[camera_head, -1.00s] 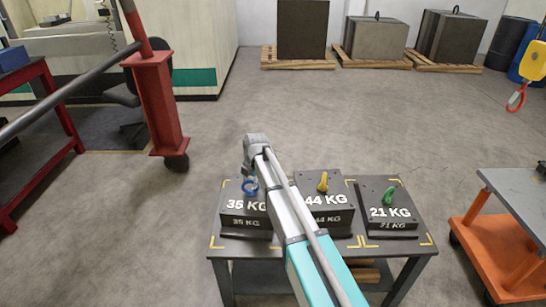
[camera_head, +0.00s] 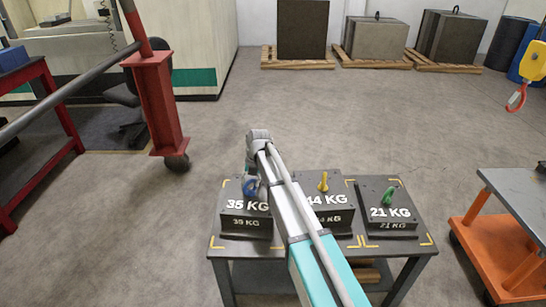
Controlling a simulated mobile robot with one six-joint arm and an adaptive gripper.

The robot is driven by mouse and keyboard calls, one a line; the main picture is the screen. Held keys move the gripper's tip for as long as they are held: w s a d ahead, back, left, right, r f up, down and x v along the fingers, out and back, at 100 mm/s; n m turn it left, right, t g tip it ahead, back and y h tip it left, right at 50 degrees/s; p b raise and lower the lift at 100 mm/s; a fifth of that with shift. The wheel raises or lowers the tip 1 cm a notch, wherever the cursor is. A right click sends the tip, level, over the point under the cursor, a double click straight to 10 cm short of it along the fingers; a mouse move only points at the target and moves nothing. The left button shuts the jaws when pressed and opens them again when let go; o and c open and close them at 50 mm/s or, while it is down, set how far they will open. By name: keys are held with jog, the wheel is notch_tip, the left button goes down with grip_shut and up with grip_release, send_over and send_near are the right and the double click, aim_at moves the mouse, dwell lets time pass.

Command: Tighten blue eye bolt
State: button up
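The blue eye bolt (camera_head: 249,187) stands on top of the dark block marked 35 KG (camera_head: 246,222), at the left of the table. My gripper (camera_head: 251,172) reaches down from my arm's end to the blue eye bolt, at or just above its ring. The fingers are small and partly hidden by my arm, so I cannot tell whether they are open or shut on the ring. A yellow eye bolt (camera_head: 323,181) stands on the 44 KG block (camera_head: 335,214), which my arm partly covers. A green eye bolt (camera_head: 388,196) stands on the 21 KG block (camera_head: 385,226).
The blocks sit on a dark table (camera_head: 420,246) with yellow corner marks. An orange cart (camera_head: 500,240) stands at the right, below a yellow hoist hook (camera_head: 517,97). A red frame post (camera_head: 156,105) stands at the left. Open floor lies behind the table.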

jog(key=shift+n, duration=0.4)
notch_tip(320, 180, up, 14)
jog(key=d+p, duration=0.3)
jog(key=p, duration=1.1)
jog(key=s+d+r+m+p, duration=0.1)
jog(key=s+d+m, duration=0.4)
jog(key=m, duration=0.3)
jog(key=shift+s+d+m, duration=0.2)
jog(key=shift+s+m, duration=0.05)
jog(key=shift+m, duration=0.05)
jog(key=shift+r, duration=0.1)
jog(key=shift+h, duration=0.3)
